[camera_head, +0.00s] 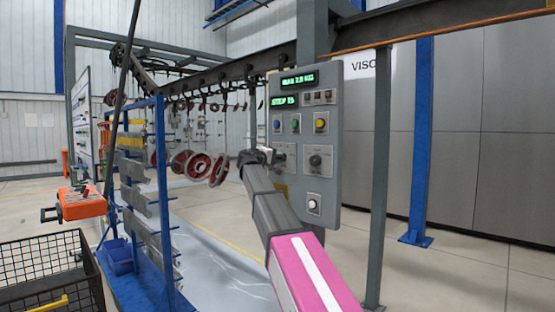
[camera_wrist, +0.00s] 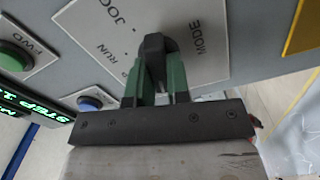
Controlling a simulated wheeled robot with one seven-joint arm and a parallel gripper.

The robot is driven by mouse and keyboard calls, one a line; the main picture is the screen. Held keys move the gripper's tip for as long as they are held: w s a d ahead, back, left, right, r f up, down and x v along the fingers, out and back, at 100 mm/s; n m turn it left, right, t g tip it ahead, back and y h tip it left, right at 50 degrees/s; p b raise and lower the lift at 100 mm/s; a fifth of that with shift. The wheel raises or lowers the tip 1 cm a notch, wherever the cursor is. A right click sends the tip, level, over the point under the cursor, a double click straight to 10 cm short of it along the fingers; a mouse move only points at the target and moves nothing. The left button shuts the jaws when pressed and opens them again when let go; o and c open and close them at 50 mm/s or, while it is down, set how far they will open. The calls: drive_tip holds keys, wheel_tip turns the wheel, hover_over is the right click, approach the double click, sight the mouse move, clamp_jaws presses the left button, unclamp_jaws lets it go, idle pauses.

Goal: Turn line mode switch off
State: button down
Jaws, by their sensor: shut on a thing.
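The line mode switch is a black knob (camera_wrist: 154,44) on a pale plate (camera_wrist: 110,38) in the wrist view. The plate reads MODE, RUN and JOG; the rest of its lettering is hidden. My gripper (camera_wrist: 158,78) has its green fingers shut on the knob, one on each side. I cannot tell which mark the knob points to. In the head view my gripper (camera_head: 283,155) reaches the left part of the grey control panel (camera_head: 334,100), and it largely hides the switch.
Around the switch are a green button (camera_head: 294,124), a blue button (camera_head: 277,124), a yellow button (camera_head: 320,122) and a dial (camera_head: 315,161). Green displays (camera_head: 299,80) sit above. A blue rack (camera_head: 160,190) and overhead conveyor wheels (camera_head: 197,165) stand to the left.

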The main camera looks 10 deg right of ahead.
idle(0.3)
drive_tip(key=c, duration=1.1)
unclamp_jaws()
drive_tip(key=v, duration=1.1)
drive_tip(key=shift+w, duration=0.1)
